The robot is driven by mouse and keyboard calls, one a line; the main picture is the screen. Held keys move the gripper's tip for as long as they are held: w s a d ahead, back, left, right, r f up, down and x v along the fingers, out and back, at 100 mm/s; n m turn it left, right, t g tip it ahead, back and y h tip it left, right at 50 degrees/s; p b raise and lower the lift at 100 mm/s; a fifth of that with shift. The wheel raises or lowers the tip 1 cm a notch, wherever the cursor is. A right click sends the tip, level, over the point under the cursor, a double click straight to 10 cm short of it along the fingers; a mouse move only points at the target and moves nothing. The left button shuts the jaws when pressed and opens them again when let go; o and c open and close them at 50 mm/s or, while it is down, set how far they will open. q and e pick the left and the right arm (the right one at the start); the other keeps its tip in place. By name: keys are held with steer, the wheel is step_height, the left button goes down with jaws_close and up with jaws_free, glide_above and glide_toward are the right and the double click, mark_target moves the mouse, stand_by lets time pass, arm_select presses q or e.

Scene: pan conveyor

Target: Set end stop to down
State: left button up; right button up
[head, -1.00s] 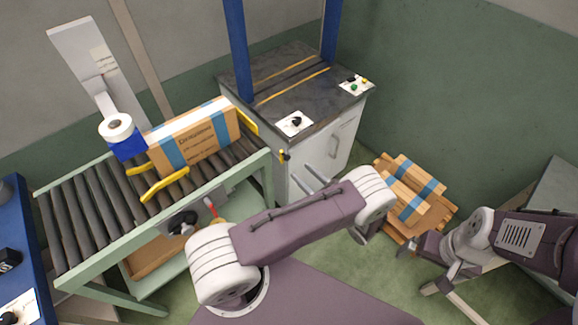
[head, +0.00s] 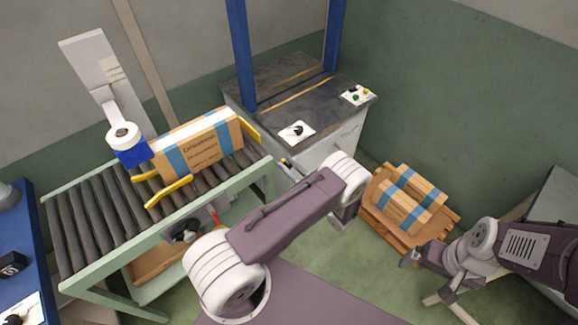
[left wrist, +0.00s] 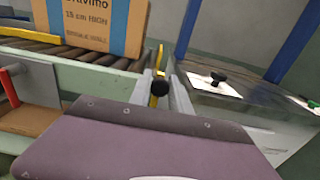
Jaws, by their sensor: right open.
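The end stop, a yellow plate (head: 249,128), stands upright at the conveyor's right end, beside the carton. A lever with a dark knob (left wrist: 160,88) and some yellow behind it shows low at that end in the left wrist view. My left gripper (left wrist: 161,78) is open, with its two grey fingers on either side of the knob; I cannot tell whether they touch it. In the head view, my left gripper (head: 288,168) is at the conveyor's end corner, partly hidden by my forearm. My right gripper (head: 407,259) is open and empty near the pallet.
A carton (head: 197,146) with blue tape sits on the rollers (head: 105,215) between yellow guides (head: 168,190). A cabinet (head: 318,150) with a black-knobbed panel (head: 298,131) stands just right of the conveyor. Boxes (head: 408,198) lie on a pallet (head: 400,235) at the right.

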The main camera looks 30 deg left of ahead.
arm_select(q)
jaws_close()
steer(key=w+d+f+m+b, duration=0.1)
steer(key=m+b, duration=0.3)
steer(key=m, duration=0.4)
steer(key=w+d+f+m+b, duration=0.1)
steer(key=w+f+m+b, duration=0.2)
steer(key=m, duration=0.6)
steer(key=shift+w+f+b, duration=0.4)
steer(key=shift+b, duration=0.25)
steer(key=o, duration=0.8)
jaws_free()
steer(key=shift+d, duration=0.1)
steer(key=shift+o, duration=0.2)
